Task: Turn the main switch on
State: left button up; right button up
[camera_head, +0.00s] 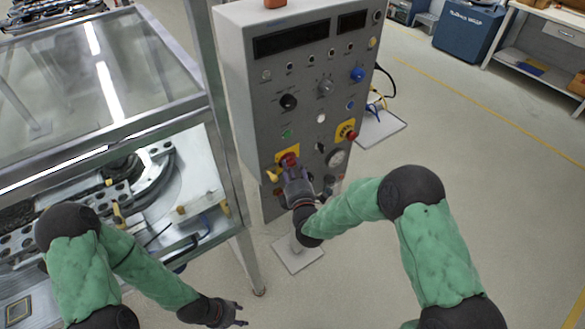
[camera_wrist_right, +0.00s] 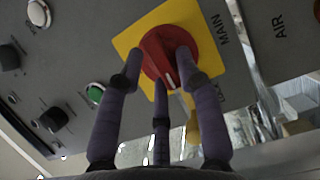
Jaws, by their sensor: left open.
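The main switch is a red rotary knob on a yellow plate, low on the front of the grey control cabinet; it shows in the head view (camera_head: 288,158) and the right wrist view (camera_wrist_right: 158,58). A white mark is on the knob's lower part, and "MAIN" is printed beside the plate. My right gripper (camera_head: 287,170) is at the switch, its fingers bent in around the knob. In the right wrist view two fingertips (camera_wrist_right: 160,62) sit on either side of the knob. My left gripper (camera_head: 239,314) is open and empty, low above the floor, away from the cabinet.
The grey cabinet (camera_head: 235,95) carries several knobs, lamps and displays. A red button on yellow (camera_head: 347,132) is up and right of the switch. A glass-covered metal frame (camera_head: 150,125) stands close on the left. Floor at the right is open, with a blue machine (camera_head: 467,30) behind.

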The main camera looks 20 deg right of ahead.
grip_shut()
